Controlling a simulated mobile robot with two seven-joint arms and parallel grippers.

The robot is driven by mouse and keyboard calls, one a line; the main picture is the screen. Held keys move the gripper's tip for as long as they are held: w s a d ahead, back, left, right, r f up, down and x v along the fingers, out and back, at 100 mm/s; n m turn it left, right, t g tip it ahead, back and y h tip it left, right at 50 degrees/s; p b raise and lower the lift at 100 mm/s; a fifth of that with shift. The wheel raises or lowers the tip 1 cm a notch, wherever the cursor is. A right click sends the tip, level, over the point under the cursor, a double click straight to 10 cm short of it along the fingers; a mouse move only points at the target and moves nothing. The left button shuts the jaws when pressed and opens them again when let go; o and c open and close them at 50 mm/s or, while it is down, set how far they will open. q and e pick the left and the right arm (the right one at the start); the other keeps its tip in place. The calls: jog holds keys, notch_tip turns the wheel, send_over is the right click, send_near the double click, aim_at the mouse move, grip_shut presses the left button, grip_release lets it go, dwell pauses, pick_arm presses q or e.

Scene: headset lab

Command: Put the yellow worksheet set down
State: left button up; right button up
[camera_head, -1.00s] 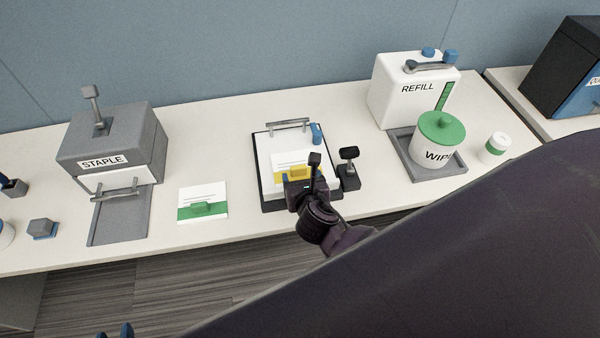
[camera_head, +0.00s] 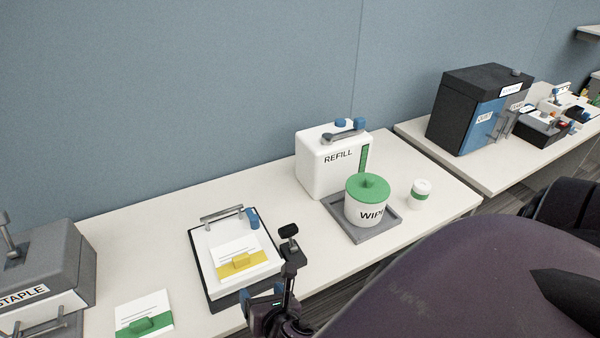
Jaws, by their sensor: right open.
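The yellow worksheet set (camera_head: 240,262), white sheets with a yellow band and tab, lies flat on the white face of the dark-edged clipboard (camera_head: 207,238). My right gripper (camera_head: 263,293) is open and empty at the clipboard's front right corner. My left gripper is not in view.
A green-banded set (camera_head: 145,310) and grey stapler (camera_head: 45,265) are to the left. A wipes tub (camera_head: 362,208), white refill box (camera_head: 320,175) and small cup (camera_head: 420,194) stand right.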

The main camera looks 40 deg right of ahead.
jog(key=s+d+f+m+y, duration=0.1)
jog(key=s+d+f+m, duration=0.2)
jog(key=m, duration=1.1)
jog(key=s+d+f+m+y, duration=0.1)
jog(key=s+d+f+m, duration=0.2)
jog(key=m, duration=1.1)
jog(key=shift+s+d+m+g+y, duration=0.15)
jog(key=shift+d+m+g+y, duration=0.25)
jog(key=shift+d, duration=0.25)
jog(key=shift+f, duration=0.15)
